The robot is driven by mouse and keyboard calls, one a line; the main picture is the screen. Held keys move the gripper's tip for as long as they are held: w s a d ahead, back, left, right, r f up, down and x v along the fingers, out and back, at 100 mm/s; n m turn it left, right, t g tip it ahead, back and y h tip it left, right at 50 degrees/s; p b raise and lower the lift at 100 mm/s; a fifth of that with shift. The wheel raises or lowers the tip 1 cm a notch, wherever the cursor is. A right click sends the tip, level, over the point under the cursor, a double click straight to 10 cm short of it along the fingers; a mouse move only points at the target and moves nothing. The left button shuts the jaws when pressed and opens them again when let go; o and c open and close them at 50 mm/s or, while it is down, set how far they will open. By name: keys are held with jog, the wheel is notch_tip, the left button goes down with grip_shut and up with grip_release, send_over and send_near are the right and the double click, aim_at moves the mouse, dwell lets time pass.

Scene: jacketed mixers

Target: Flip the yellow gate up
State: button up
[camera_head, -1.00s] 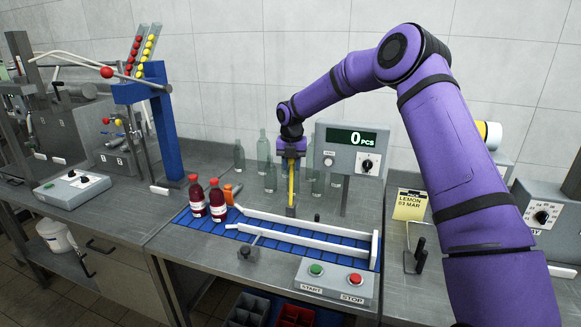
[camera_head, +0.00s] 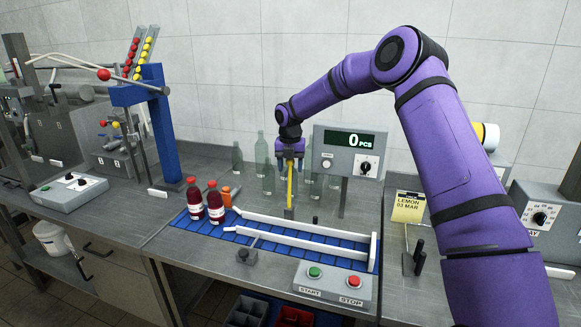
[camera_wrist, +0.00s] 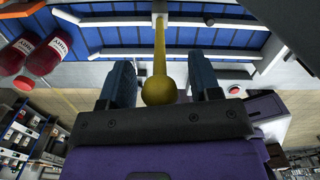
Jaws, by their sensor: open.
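The yellow gate (camera_head: 290,186) stands upright at the back edge of the blue conveyor (camera_head: 340,239), behind the white guide rails. In the wrist view it is a yellow bar (camera_wrist: 160,45) with a round knob (camera_wrist: 159,90) at its near end. My gripper (camera_head: 290,160) is above the conveyor's back edge, at the gate's top end. In the wrist view its two dark fingers (camera_wrist: 162,82) are apart, one on each side of the knob, with gaps visible. I cannot tell from these views whether a finger touches it.
Two dark red bottles (camera_head: 205,203) stand on the conveyor's left end. Green glass bottles (camera_head: 268,180) stand behind the gate. A counter display (camera_head: 350,150) is close right of my gripper. The START/STOP box (camera_head: 333,283) sits in front.

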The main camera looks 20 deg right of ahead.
notch_tip(320, 180, up, 10)
jog(key=shift+s+a+r, duration=0.1)
jog(key=shift+s+r, duration=0.05)
jog(key=shift+r, duration=0.1)
dwell(0.5)
